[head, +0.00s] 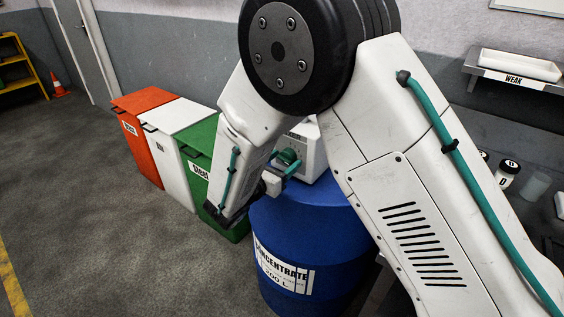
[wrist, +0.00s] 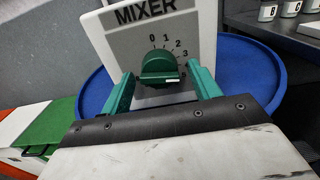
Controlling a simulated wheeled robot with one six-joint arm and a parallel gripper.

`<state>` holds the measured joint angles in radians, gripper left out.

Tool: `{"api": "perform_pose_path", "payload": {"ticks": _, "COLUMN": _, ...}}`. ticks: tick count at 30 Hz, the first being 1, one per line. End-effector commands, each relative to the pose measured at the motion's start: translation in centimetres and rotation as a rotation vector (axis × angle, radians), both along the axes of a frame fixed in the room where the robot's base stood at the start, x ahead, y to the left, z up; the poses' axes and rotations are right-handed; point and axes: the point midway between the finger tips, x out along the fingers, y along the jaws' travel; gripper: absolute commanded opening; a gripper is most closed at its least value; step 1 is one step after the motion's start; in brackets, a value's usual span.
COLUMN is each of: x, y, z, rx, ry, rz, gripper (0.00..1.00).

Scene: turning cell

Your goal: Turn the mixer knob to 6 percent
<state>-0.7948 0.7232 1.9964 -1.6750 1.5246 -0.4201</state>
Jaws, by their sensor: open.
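The mixer is a white box (head: 313,158) on top of a blue drum; its grey dial face, marked MIXER (wrist: 112,45), fills the upper middle of the wrist view. Its green knob (wrist: 158,66) has a raised bar with a white mark near the right end. The numbers 0, 1, 2 and 3 run clockwise from the top; those further on are partly hidden by the right finger. My gripper (wrist: 161,76) is open, with one green finger on each side of the knob. I cannot tell whether either finger touches it. In the head view my gripper (head: 281,170) is partly hidden.
The blue drum (head: 279,230) is labelled CONCENTRATE. Orange (head: 138,103), white (head: 182,113) and green (head: 214,148) bins stand close on its left. A shelf marked WEAK with a white tray (head: 520,64) and labelled jars (head: 508,168) are at right.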

Motion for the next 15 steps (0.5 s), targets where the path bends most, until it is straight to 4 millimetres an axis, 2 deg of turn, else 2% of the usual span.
{"api": "perform_pose_path", "payload": {"ticks": 4, "x": -0.01, "y": 0.01, "z": 0.0, "rx": 0.0, "ry": 0.0, "rz": 0.0, "gripper": 0.62}}
{"api": "perform_pose_path", "payload": {"ticks": 5, "x": -0.01, "y": 0.01, "z": 0.0, "rx": 0.0, "ry": 0.0, "rz": 0.0, "gripper": 0.56}}
{"api": "perform_pose_path", "payload": {"ticks": 9, "x": -0.02, "y": 0.01, "z": 0.0, "rx": 0.0, "ry": 0.0, "rz": 0.0, "gripper": 0.18}}
{"api": "perform_pose_path", "payload": {"ticks": 15, "x": -0.02, "y": 0.0, "z": 0.0, "rx": 0.003, "ry": -0.002, "rz": -0.001, "gripper": 0.18}}
